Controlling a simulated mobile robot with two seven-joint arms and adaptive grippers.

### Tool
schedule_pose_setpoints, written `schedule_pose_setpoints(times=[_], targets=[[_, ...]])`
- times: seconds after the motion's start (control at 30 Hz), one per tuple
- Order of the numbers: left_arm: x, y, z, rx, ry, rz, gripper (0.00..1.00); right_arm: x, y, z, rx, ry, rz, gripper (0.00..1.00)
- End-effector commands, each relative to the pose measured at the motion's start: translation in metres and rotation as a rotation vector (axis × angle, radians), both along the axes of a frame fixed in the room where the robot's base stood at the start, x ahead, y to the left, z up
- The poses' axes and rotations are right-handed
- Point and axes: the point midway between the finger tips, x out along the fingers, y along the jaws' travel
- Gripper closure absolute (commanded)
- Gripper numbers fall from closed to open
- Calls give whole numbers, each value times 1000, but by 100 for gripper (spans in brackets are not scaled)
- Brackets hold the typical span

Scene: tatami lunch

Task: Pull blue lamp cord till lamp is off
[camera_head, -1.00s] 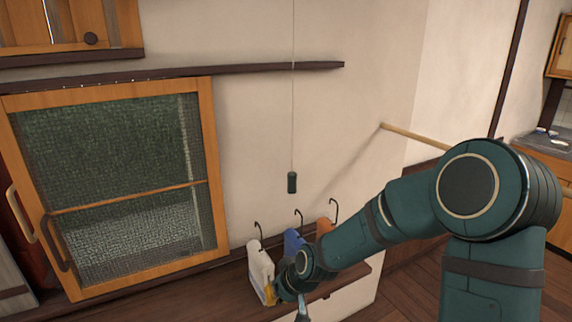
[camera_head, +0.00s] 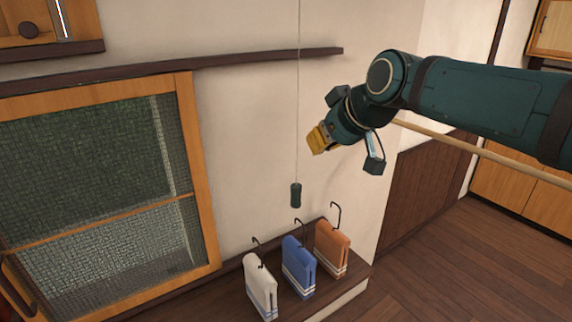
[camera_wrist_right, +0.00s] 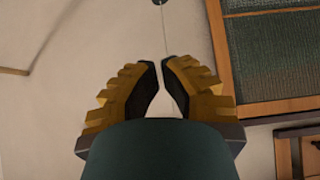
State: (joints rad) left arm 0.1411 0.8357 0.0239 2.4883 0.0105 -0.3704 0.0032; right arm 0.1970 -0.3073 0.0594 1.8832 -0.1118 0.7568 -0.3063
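A thin pale cord (camera_head: 297,110) hangs down in front of the wall in the head view. A dark blue-green pull handle (camera_head: 295,196) is at its lower end. My right gripper (camera_head: 316,141) is to the right of the cord and above the handle, its yellow fingers apart from the handle. In the right wrist view the fingers (camera_wrist_right: 160,62) are almost together with a narrow gap and nothing seen between them. The cord (camera_wrist_right: 166,30) shows beyond their tips. The lamp itself is out of view. My left gripper is not in view.
White, blue (camera_head: 298,268) and orange (camera_head: 331,250) cloths on black hooks stand on a low dark ledge below. A dark wall shelf (camera_head: 240,60) passes behind the cord. A wood-framed mesh door (camera_head: 205,190) is at left, a wooden rail (camera_head: 450,143) at right.

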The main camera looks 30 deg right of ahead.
Motion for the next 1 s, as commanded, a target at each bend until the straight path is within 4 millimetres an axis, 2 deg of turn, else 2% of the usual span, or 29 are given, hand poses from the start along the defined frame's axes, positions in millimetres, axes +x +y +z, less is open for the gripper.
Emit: schedule_pose_setpoints(times=[0.4,0.57,0.73,1.0], targets=[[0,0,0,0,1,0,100,-2,-1,2,-3,-1,0,100],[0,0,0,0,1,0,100,3,0,-3,-3,-1,0,100],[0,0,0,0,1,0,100,20,1,-21,-2,3,1,100],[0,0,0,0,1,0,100,58,4,-59,-2,4,1,100]])
